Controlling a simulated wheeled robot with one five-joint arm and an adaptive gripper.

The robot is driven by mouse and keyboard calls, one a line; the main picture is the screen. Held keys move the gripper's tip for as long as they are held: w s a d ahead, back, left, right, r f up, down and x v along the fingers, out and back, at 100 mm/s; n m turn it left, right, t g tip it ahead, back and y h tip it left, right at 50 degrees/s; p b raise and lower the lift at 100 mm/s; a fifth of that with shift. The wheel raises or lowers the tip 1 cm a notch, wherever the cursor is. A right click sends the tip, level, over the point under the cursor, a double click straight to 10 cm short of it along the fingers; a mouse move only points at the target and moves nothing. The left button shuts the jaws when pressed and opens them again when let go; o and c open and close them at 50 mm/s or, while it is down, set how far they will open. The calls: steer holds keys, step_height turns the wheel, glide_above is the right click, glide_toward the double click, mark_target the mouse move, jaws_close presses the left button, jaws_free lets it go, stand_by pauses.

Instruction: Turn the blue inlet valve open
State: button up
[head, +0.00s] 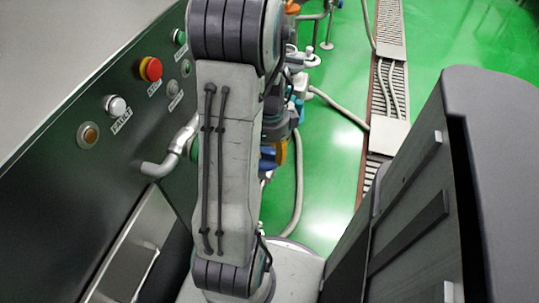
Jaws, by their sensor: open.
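My arm rises through the middle of the head view and covers much of the pipework behind it. My gripper is not clearly visible; no fingertips show. A small blue part (268,159) shows just right of my arm, beside an orange-yellow part (282,152). Another bit of blue shows a little higher, near the grey fittings. I cannot tell which of these, if any, is the blue inlet valve, or how its handle is turned.
A dark control panel on the left carries a red emergency button (150,69) and several other buttons. A bent metal pipe (168,157) sticks out below them. Hoses (299,185) lie on the green floor. A drain grate (389,30) runs along it.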

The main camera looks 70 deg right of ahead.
steer(key=shift+f, duration=0.55)
steer(key=shift+o, duration=0.3)
jaws_close()
